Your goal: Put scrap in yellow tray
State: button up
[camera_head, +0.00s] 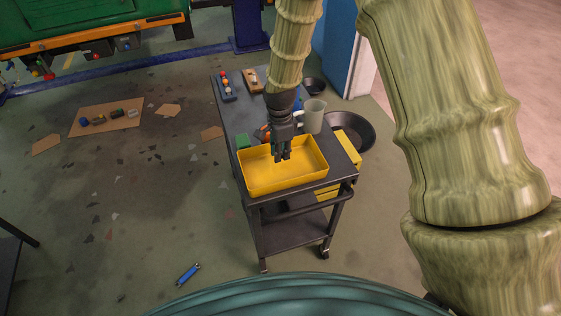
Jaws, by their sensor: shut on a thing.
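The yellow tray (256,187) sits on the front end of the dark cart's top, and its visible floor looks empty. My gripper (282,157) points down over the tray, with its fingertips above or just inside the tray opening. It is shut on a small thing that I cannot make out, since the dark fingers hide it. I cannot tell which piece is the scrap. A green block (243,141) and an orange-red item (263,128) lie just behind the tray.
The dark cart (240,113) also bears a grey mug (313,116), a blue tray of small items (226,86) and a brown tray (253,80). A black round pan (362,133) is right of the cart. Cardboard (90,127) with small parts and a blue cylinder (188,274) lie on the floor.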

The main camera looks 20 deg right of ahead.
aim_at(280, 169)
jog(key=shift+f+p, duration=0.85)
jog(key=shift+f, duration=2.2)
jog(key=shift+f, duration=0.2)
jog(key=o, duration=0.6)
jog(key=shift+o, duration=0.2)
jog(key=shift+r, duration=0.15)
jog(key=shift+r+b, duration=2)
jog(key=shift+r, duration=4.05)
